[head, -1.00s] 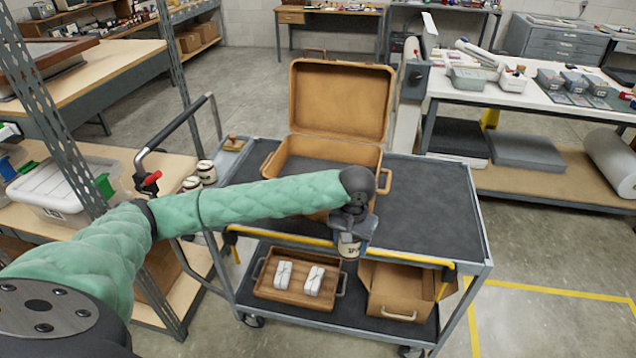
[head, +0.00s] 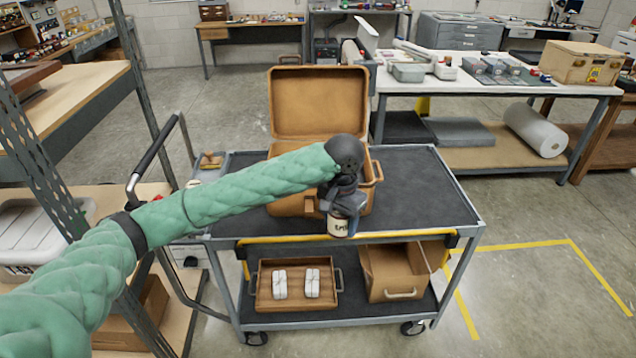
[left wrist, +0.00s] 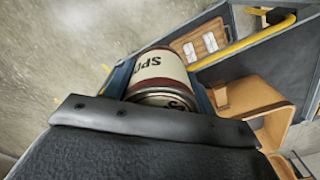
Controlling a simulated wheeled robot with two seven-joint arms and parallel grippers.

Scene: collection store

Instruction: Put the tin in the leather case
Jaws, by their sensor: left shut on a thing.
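The leather case (head: 318,103) is tan and stands with its lid raised on the top deck of a cart. Its inside is mostly hidden behind my left arm. My left gripper (head: 341,210) is shut on the tin (head: 338,227), a small can with a cream label and dark red band. The tin hangs at the front of the case, near the cart's front edge. In the left wrist view the tin (left wrist: 160,75) sits between the fingers, and part of the case (left wrist: 250,97) shows to the right. My right gripper is not in view.
The cart's dark top (head: 425,190) is clear to the right of the case. On its lower shelf are a wooden tray (head: 326,298) with white wrapped bundles and an open brown box (head: 390,270). A metal rack post (head: 140,70) stands at the left. A long table (head: 480,85) stands behind.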

